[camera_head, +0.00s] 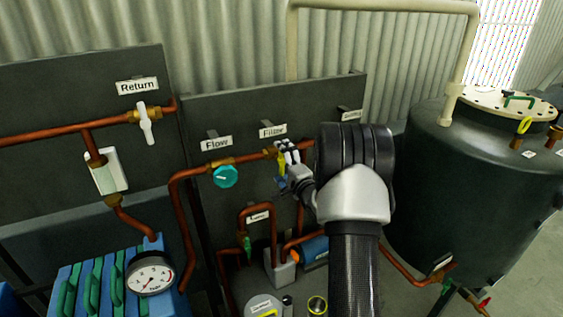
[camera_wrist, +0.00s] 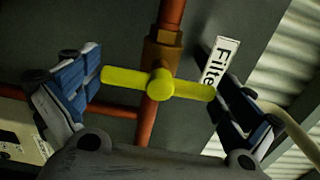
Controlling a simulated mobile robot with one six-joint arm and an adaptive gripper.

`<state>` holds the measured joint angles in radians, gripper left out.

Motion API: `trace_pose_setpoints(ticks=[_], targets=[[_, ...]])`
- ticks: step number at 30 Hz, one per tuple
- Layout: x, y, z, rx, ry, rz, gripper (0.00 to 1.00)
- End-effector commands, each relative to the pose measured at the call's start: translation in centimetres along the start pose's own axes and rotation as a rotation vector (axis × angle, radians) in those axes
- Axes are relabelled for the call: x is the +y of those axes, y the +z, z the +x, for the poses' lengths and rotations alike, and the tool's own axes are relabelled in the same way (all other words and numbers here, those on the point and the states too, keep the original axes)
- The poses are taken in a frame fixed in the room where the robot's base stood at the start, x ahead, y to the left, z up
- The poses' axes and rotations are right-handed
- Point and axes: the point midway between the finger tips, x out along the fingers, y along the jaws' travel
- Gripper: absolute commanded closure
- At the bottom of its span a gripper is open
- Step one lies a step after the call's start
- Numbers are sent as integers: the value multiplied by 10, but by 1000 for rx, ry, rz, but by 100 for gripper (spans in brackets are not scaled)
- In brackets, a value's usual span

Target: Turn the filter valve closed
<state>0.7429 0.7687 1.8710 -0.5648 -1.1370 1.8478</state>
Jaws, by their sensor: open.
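The filter valve has a yellow handle (camera_wrist: 158,84) on a brass body (camera_wrist: 163,52) in a copper pipe. In the wrist view the handle lies across the pipe. A white "Filter" label (camera_wrist: 219,62) is beside it. My gripper (camera_wrist: 158,100) is open, with one blue-padded finger beyond each end of the handle; I cannot tell whether the right finger touches it. In the head view my gripper (camera_head: 288,165) is at the valve below the "Filter" label (camera_head: 273,130) and hides much of it. A bit of the yellow handle (camera_head: 281,163) shows there.
Left of it is a teal flow valve knob (camera_head: 226,176) under the "Flow" label (camera_head: 216,143). A white-handled return valve (camera_head: 147,122) is further left. A pressure gauge (camera_head: 150,274) stands below. A large dark tank (camera_head: 440,190) is right of my arm.

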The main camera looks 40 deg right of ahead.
Motion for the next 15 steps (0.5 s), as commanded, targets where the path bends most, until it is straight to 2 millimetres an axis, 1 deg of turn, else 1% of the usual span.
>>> trace_pose_setpoints(ticks=[5, 8, 11, 15], targets=[[0, 0, 0, 0, 0, -1, 0], [0, -1, -4, 1, 1, -1, 0], [0, -2, -16, 3, 2, 0, 0], [0, -2, -45, 4, 3, 0, 0]])
